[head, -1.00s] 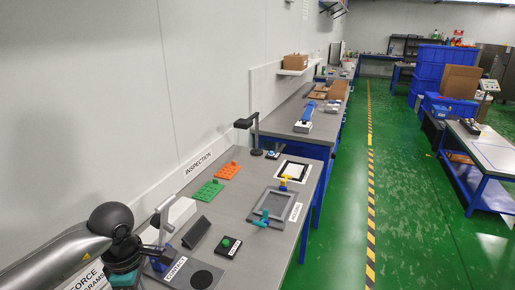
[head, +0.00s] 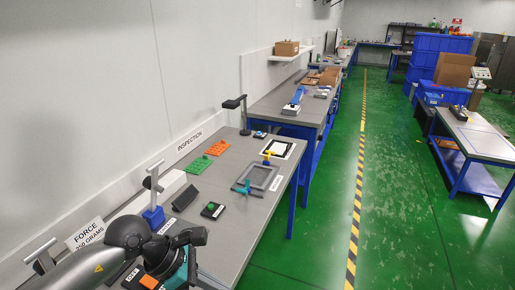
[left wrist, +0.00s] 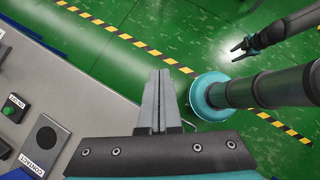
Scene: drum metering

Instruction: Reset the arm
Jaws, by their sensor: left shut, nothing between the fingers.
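My left gripper (left wrist: 160,102) is shut and empty in the left wrist view, with its two grey fingers together. It is over the green floor, past the edge of the grey inspection table (head: 232,160). In the head view my left arm comes in at the lower left, and its wrist hides the near end of that table. The left fingertips cannot be made out there. My right gripper (left wrist: 238,48) shows small at the upper right of the left wrist view. Its dark fingers look apart, with nothing between them, above the floor.
The inspection table holds a black box with a green button (head: 212,209), a grey frame (head: 260,176), orange (head: 217,147) and green (head: 199,164) plates and a lamp (head: 241,115). The wall is close on the left. The green aisle (head: 312,225) is clear.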

